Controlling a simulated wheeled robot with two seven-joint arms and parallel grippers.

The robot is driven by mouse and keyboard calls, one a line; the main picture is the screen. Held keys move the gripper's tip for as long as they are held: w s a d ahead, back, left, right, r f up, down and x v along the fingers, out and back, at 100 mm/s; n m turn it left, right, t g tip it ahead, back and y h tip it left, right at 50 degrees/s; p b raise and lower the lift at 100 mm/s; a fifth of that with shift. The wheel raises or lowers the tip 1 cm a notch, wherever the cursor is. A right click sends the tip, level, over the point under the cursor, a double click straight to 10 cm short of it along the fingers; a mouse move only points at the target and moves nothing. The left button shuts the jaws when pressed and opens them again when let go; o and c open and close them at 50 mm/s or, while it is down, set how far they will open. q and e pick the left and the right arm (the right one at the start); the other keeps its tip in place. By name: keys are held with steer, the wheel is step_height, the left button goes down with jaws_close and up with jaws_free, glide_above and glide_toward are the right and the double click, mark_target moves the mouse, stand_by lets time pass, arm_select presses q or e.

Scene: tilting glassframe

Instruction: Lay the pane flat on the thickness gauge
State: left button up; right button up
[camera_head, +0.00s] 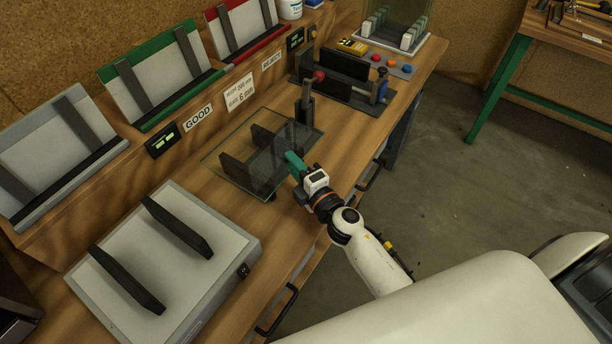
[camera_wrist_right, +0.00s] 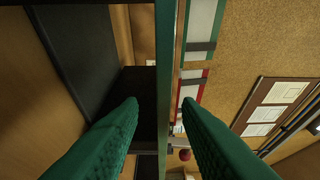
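A clear glass pane (camera_head: 226,154) lies about level over the dark blocks of what looks like the thickness gauge (camera_head: 237,170), beside an upright black post (camera_head: 306,108). I cannot tell whether it touches every support. My right gripper (camera_head: 294,160) is at the pane's near edge. In the right wrist view, the pane's green edge (camera_wrist_right: 165,70) runs between the two green fingers (camera_wrist_right: 160,102). Gaps show on both sides of it, so the gripper looks open around the edge. My left gripper is not in view.
A grey case with two black bars (camera_head: 190,285) is at the front left. Tilted racks with grey (camera_head: 55,150), green (camera_head: 160,75) and red (camera_head: 240,25) trim line the back. A black fixture (camera_head: 345,75) and a glass rack (camera_head: 400,35) stand farther right.

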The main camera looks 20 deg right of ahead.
steer(key=s, duration=0.3)
steer(key=s+d+b, duration=0.1)
steer(key=s, duration=0.2)
steer(key=s+b, duration=0.1)
steer(key=s, duration=0.2)
steer(key=shift+s+d, duration=0.35)
steer(key=shift+d, duration=0.05)
steer(key=shift+s+d+r+b, duration=0.15)
steer(key=shift+s+b, duration=0.2)
steer(key=shift+s, duration=0.35)
